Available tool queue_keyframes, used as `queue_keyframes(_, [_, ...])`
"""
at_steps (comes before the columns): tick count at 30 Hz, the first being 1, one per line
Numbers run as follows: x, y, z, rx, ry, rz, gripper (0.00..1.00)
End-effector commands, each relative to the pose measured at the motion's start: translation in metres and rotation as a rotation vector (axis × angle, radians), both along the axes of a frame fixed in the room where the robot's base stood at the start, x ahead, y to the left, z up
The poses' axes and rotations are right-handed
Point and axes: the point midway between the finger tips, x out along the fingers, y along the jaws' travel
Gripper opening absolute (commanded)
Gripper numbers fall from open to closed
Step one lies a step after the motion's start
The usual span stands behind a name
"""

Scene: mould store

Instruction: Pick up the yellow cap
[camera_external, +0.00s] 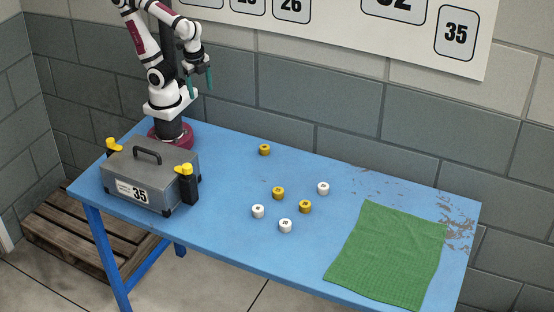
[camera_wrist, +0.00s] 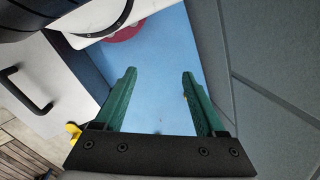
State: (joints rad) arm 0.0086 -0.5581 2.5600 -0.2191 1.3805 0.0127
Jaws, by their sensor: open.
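Three yellow caps stand on the blue table (camera_external: 230,200) in the external view. One yellow cap (camera_external: 264,149) is alone near the wall. Another yellow cap (camera_external: 278,193) and a third yellow cap (camera_external: 305,206) are among white caps near the middle. My gripper (camera_external: 200,83) is raised above the left end of the table, well apart from all the caps. In the wrist view my gripper (camera_wrist: 158,85) shows two green fingers spread apart with nothing between them. A small yellow bit by the right finger is too little to identify.
Three white caps (camera_external: 323,188) (camera_external: 258,211) (camera_external: 285,225) stand near the yellow ones. A grey mould box (camera_external: 150,178) marked 35, with yellow-topped clamps, sits at the front left. A green cloth (camera_external: 388,255) lies at the right. The block wall runs behind the table.

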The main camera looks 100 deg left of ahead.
Motion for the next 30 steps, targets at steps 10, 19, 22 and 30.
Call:
queue_keyframes(10, [0.0,0.0,0.0,0.0,0.0,0.0,0.79])
queue_keyframes(19, [0.036,-0.069,-0.016,-0.343,0.142,0.454,0.79])
queue_keyframes(22, [0.111,-0.119,-0.026,-0.658,0.296,1.023,0.79])
queue_keyframes(30, [0.306,-0.067,-0.109,-1.145,0.634,2.353,0.79])
